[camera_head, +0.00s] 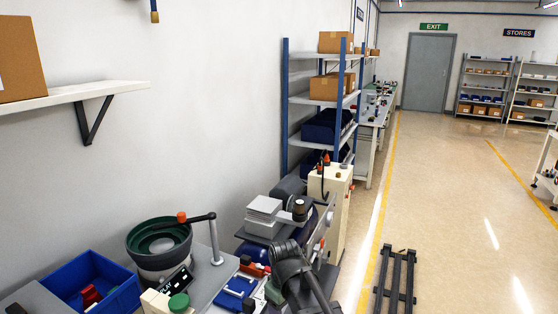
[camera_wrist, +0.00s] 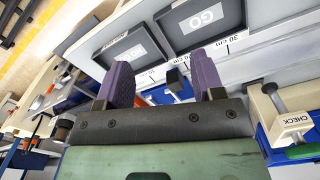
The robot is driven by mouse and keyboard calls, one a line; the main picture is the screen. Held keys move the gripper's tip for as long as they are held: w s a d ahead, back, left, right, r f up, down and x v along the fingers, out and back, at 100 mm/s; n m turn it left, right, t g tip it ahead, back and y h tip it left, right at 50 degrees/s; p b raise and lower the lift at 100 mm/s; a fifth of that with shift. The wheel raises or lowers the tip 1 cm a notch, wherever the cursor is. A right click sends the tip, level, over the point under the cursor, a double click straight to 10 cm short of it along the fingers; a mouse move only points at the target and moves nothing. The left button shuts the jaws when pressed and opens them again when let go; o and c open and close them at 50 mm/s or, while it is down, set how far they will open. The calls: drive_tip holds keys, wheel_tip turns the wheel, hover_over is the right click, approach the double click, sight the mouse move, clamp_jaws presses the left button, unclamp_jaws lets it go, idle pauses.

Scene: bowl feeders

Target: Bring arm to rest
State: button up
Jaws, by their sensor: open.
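In the wrist view my gripper (camera_wrist: 163,84) is open, with its two purple fingers apart. No object sits between the fingertips. Past them are a white ruled strip (camera_wrist: 225,46) with centimetre marks and two dark trays, one of them a GO tray (camera_wrist: 203,20). A small black block (camera_wrist: 174,80) shows beyond the gap between the fingers. In the head view my dark arm (camera_head: 290,268) reaches up at the bottom centre, beside the bench. The gripper itself is hard to make out there.
A green bowl feeder (camera_head: 160,240) and a blue bin (camera_head: 95,282) with red parts stand on the bench at lower left. A cream machine (camera_head: 330,200) and blue-posted shelving (camera_head: 322,100) stand beyond. A dark pallet (camera_head: 396,284) lies on the floor at right. The aisle beyond it is clear.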

drive_tip(key=s+d+m, duration=0.4)
drive_tip(key=s+d, duration=0.1)
drive_tip(key=d, duration=0.3)
drive_tip(key=s+d+m, duration=0.5)
drive_tip(key=d, duration=0.2)
drive_tip(key=shift+s+d, duration=0.25)
drive_tip(key=shift+d, duration=0.15)
